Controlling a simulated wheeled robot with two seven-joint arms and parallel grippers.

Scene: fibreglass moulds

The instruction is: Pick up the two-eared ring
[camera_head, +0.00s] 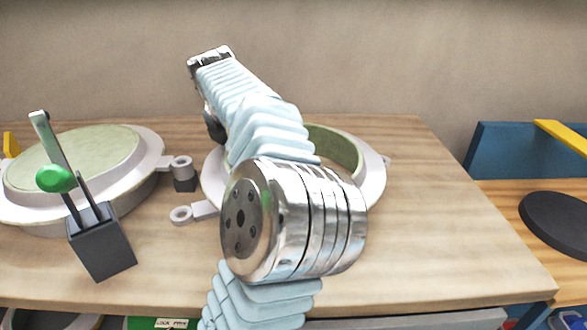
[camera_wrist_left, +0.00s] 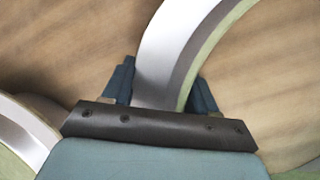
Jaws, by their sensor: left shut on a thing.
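The two-eared ring (camera_head: 373,178) is a pale grey ring with a green inner wall at the middle of the wooden table. One ear with a hole (camera_head: 181,215) sticks out at its left. Part of its far right edge shows a small projection. My left arm crosses in front and hides much of the ring's left part. In the left wrist view, my left gripper (camera_wrist_left: 160,80) has a finger on each side of the ring's curved wall (camera_wrist_left: 172,50) and is shut on it. In the head view the fingers are hidden behind the arm. My right gripper is not in view.
A mould with a green top (camera_head: 75,158) stands left, close to the ring. A dark holder (camera_head: 101,245) with tools and a green ball stands at the front left. The table's right side (camera_head: 450,230) is clear. A second table with a black disc (camera_head: 560,222) is beyond.

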